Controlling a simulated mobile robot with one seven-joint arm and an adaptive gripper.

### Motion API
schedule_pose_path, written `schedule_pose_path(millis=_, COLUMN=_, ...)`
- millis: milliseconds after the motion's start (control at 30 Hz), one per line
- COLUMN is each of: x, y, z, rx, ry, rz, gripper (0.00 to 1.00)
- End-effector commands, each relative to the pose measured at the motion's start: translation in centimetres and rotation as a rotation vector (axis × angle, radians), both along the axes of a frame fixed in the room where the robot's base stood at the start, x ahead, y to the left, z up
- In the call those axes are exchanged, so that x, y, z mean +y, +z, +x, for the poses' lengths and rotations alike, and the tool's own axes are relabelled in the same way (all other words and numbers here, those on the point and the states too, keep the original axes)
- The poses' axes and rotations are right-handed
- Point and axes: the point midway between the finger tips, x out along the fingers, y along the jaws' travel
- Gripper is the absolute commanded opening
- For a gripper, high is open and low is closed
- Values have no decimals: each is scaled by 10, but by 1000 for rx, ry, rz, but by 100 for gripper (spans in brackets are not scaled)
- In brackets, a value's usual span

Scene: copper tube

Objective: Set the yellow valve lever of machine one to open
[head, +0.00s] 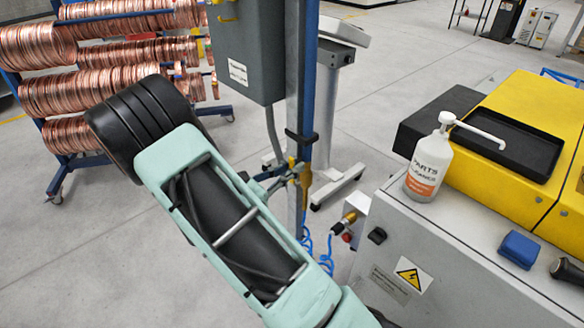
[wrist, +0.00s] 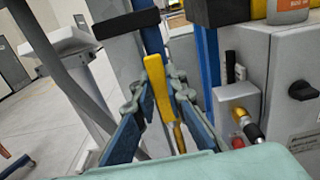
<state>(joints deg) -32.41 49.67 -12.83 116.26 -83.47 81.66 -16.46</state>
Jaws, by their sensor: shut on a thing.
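The yellow valve lever (wrist: 157,85) stands between my gripper's two fingers in the wrist view, its upper end tilted slightly left. My gripper (wrist: 160,100) is shut on this lever, with one blue-grey finger on each side. In the head view, my gripper (head: 291,172) reaches from the left to the yellow lever (head: 305,180) low on the blue post (head: 298,100). My forearm and fingers hide part of it there. The valve body and pipe below the lever are largely hidden, so the valve's setting cannot be read.
A grey machine cabinet (head: 400,250) stands close on the right, with a black knob and brass fitting (head: 345,220). A white bottle (head: 428,165) and blue block (head: 518,250) sit on it. A grey box (head: 245,50) hangs above; a copper coil rack (head: 70,90) stands left.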

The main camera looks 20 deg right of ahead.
Motion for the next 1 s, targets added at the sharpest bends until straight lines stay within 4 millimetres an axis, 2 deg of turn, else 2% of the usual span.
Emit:
schedule_pose_path(millis=67, x=1, y=-1, z=0, rx=5, ry=3, rz=-1, gripper=0)
schedule_pose_path(millis=100, x=1, y=-1, z=0, rx=5, ry=3, rz=-1, gripper=15)
schedule_pose_path(millis=267, x=1, y=-1, z=0, rx=3, ry=2, rz=0, gripper=30)
schedule_pose_path(millis=533, x=1, y=0, z=0, rx=1, ry=2, rz=0, gripper=30)
schedule_pose_path(millis=633, x=9, y=0, z=-2, rx=1, ry=5, rz=1, gripper=30)
schedule_pose_path(millis=767, x=29, y=0, z=-9, rx=0, ry=7, rz=1, gripper=30)
schedule_pose_path(millis=1000, x=77, y=0, z=-27, rx=1, ry=6, rz=1, gripper=30)
